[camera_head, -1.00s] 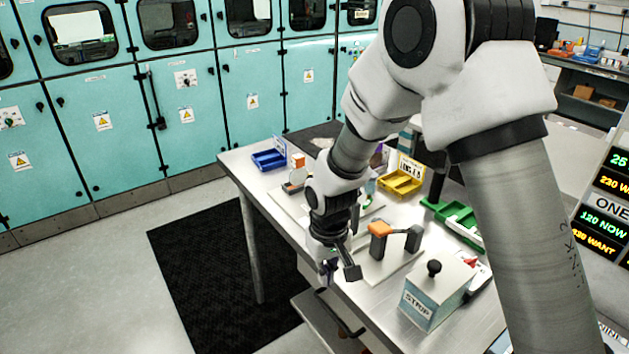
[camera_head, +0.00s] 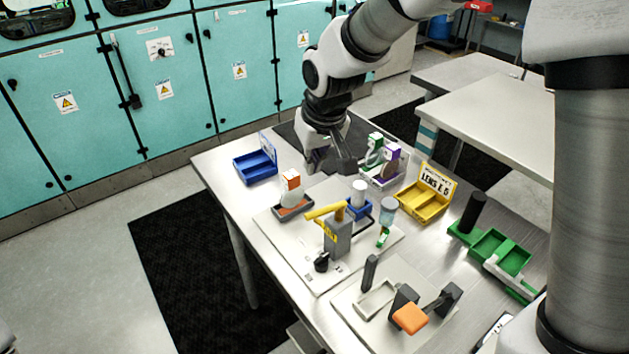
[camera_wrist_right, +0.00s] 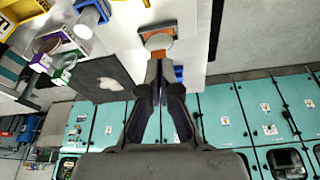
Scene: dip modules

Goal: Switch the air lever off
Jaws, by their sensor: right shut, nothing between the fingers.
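A yellow lever (camera_head: 324,211) sits on top of a grey block (camera_head: 338,243) with a yellow label, on a white board in the middle of the table. I take it for the air lever; the label is too small to read. The lever's arm points left in the head view. My right gripper (camera_head: 332,168) is over the table's far part, behind the lever and apart from it. Its fingers (camera_wrist_right: 157,78) are shut and empty in the wrist view. The lever cannot be made out in the wrist view. My left gripper is not in view.
A blue bin (camera_head: 254,168), a yellow bin (camera_head: 424,204) and green trays (camera_head: 500,252) line the table. An orange-handled fixture (camera_head: 410,318) is in front. A dark mat (camera_wrist_right: 100,85) lies near the gripper.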

